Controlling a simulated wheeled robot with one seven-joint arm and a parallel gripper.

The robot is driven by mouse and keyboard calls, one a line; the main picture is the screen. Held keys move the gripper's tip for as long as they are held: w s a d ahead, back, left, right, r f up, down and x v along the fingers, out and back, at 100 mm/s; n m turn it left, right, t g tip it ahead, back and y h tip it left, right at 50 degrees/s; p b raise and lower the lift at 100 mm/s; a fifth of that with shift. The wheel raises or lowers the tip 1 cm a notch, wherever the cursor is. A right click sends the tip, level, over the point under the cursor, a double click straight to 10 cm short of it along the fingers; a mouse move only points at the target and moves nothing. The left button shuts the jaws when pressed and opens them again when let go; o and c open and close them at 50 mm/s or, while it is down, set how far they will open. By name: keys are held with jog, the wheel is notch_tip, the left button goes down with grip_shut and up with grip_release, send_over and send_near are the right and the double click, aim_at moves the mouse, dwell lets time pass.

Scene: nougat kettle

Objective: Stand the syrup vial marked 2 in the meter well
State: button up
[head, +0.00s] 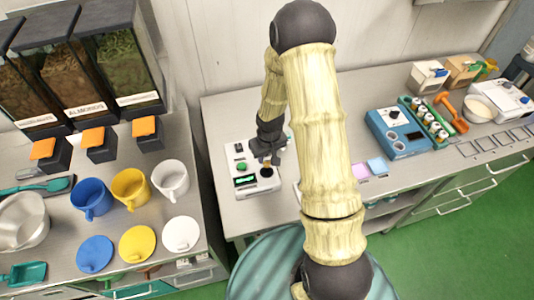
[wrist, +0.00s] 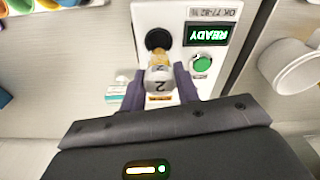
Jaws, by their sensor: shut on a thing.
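The syrup vial marked 2 (wrist: 160,76) has a pale cap with the figure 2 and an amber body. My gripper (wrist: 160,84) is shut on it, with one finger on each side. The gripper (head: 267,152) also shows over the white meter (head: 245,160) in the head view. The meter has a round black well (wrist: 158,39), a green button (wrist: 202,64) and a display reading READY (wrist: 208,34). The vial's lower end points at the well and overlaps its near edge in the wrist view. I cannot tell how high it is above the opening.
A blue device (head: 395,130) and a green rack (head: 423,121) of several vials stand on the bench to the right. Pink and blue squares (head: 368,168) lie near its front edge. Cups (head: 130,187), lids and hoppers (head: 85,75) fill the left counter. Bench around the meter is mostly clear.

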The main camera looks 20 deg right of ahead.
aim_at(267, 167)
jog(key=shift+f, duration=0.1)
jog(key=shift+f+b, duration=2.25)
jog(key=shift+f, duration=0.55)
jog(key=shift+f+b, duration=0.55)
jog(key=o, duration=0.8)
jog(key=shift+c, duration=0.2)
jog(key=shift+s+d+r+p, duration=0.1)
jog(key=shift+s+r+p, duration=0.15)
jog(key=shift+r+p, duration=1.35)
jog(key=shift+s+a+r+p, duration=0.1)
jog(key=shift+s+r+p, duration=0.1)
jog(key=shift+r+p, duration=1.4)
jog(key=shift+s+d+r+p, duration=0.2)
jog(key=shift+r+p, duration=0.65)
jog(key=shift+r, duration=1.45)
jog(key=shift+s+a, duration=0.1)
